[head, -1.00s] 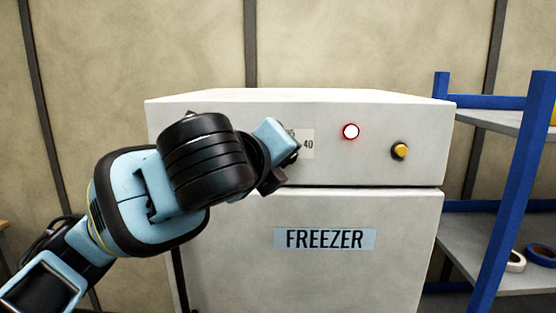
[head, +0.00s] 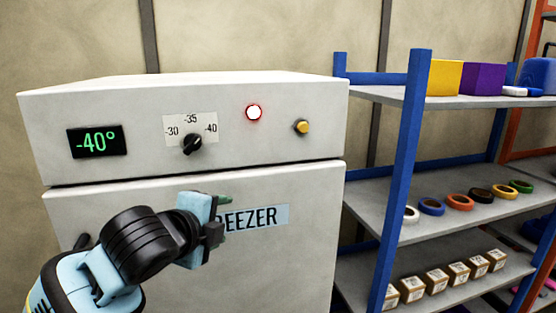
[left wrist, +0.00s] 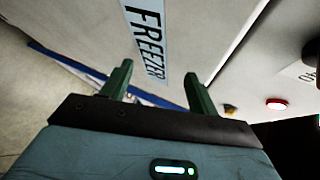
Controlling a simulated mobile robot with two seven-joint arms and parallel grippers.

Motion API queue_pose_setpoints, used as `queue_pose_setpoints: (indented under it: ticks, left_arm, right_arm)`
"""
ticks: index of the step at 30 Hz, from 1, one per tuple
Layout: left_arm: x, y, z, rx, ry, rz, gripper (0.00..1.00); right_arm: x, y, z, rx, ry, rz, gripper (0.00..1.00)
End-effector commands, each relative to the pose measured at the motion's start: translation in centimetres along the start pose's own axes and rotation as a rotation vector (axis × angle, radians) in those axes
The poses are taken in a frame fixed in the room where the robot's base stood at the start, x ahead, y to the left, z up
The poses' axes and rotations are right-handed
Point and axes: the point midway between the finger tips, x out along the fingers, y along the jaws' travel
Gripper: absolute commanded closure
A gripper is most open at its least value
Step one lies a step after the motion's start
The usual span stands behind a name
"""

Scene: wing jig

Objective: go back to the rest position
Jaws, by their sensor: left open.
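My left gripper (head: 222,215) is in front of the freezer door, over the left part of the FREEZER label (head: 252,217). In the left wrist view its two green fingers (left wrist: 158,88) are apart with nothing between them. The white freezer (head: 75,215) has a control panel above its door. A black dial (head: 192,145) points toward the -40 mark, and the display (head: 97,141) reads -40°. A round light (head: 254,113) glows white with a red rim, and a yellow button (head: 301,127) is to its right. My right gripper is not in view.
A blue-framed shelf rack (head: 402,170) stands close to the right of the freezer. It holds a yellow box (head: 444,78), a purple box (head: 483,79), several tape rolls (head: 457,201) and several small cartons (head: 437,283). The space above the freezer is clear.

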Motion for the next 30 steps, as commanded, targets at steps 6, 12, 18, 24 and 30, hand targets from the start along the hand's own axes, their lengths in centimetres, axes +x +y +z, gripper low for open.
queue_pose_setpoints:
  ticks: [6,12,18,24,30]
  left_arm:
    - [3.4,7.3,-1.0,-0.302,0.073,0.039,0.40]
    - [5.2,14.4,-1.6,-0.576,0.096,0.074,0.40]
    - [5.6,22.9,-1.9,-0.858,0.075,0.111,0.40]
    - [4.3,31.9,-2.1,-1.123,0.012,0.142,0.40]
    - [0.9,41.3,-2.3,-1.359,-0.088,0.165,0.40]
  right_arm:
    - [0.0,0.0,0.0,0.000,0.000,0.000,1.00]
    - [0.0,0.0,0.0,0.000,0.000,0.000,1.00]
    - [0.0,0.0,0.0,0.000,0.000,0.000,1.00]
    - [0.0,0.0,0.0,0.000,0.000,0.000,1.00]
    - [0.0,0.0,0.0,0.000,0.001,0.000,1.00]
